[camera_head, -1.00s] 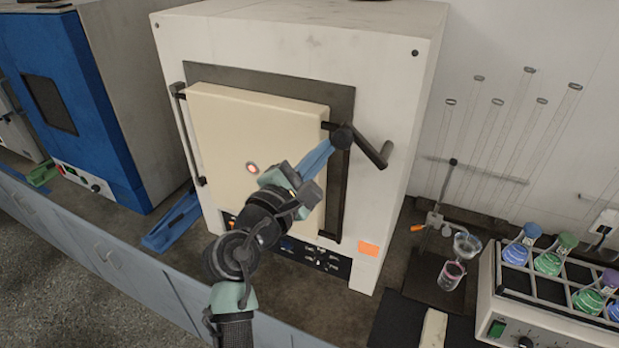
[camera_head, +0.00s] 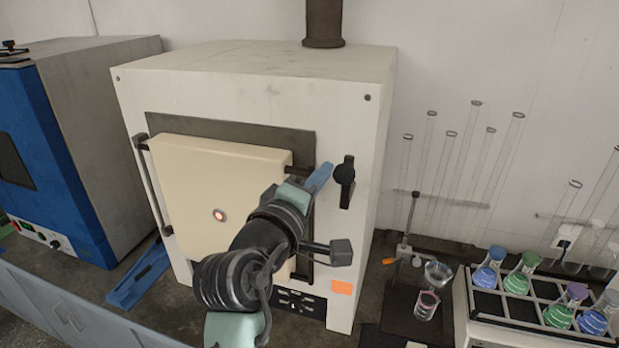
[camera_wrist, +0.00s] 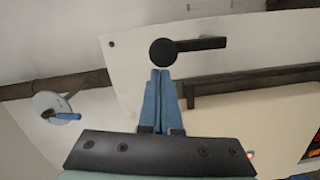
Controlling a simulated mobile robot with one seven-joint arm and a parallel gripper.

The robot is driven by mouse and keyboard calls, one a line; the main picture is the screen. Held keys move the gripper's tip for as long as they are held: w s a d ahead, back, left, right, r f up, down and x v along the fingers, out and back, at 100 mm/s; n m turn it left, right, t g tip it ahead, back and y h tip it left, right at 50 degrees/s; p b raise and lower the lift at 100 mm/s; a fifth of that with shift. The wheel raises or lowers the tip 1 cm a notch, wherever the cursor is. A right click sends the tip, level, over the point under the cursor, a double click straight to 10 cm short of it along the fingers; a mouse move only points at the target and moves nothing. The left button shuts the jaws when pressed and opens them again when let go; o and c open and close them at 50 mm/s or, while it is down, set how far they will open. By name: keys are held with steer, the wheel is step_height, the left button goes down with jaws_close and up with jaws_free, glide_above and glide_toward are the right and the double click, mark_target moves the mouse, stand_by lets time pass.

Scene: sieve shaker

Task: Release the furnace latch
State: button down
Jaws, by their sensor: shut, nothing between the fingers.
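The furnace (camera_head: 260,75) is a white box with a cream door (camera_head: 190,190) that appears shut. Its latch (camera_head: 345,185) is a black round hub with a short lever, on the front face to the right of the door. The lever hangs downward. In the wrist view the latch hub (camera_wrist: 163,52) is just beyond the fingertips, its lever reaching right. My gripper (camera_head: 324,172) has blue fingers, shut and empty, just left of the latch. They also show in the wrist view (camera_wrist: 160,75). I cannot tell whether the tips touch the hub. My arm hides the door's lower right.
A blue oven (camera_head: 75,150) stands left of the furnace, with a blue object (camera_head: 138,275) on the bench between them. To the right are a small stand (camera_head: 408,235), beakers (camera_head: 427,303) and a shaker with coloured flasks (camera_head: 515,283). A flue pipe (camera_head: 323,22) rises behind the furnace top.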

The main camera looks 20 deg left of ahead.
steer(key=shift+d+r+m, duration=0.15)
steer(key=shift+d+m, duration=0.55)
steer(key=shift+m, duration=0.1)
steer(key=shift+r, duration=0.1)
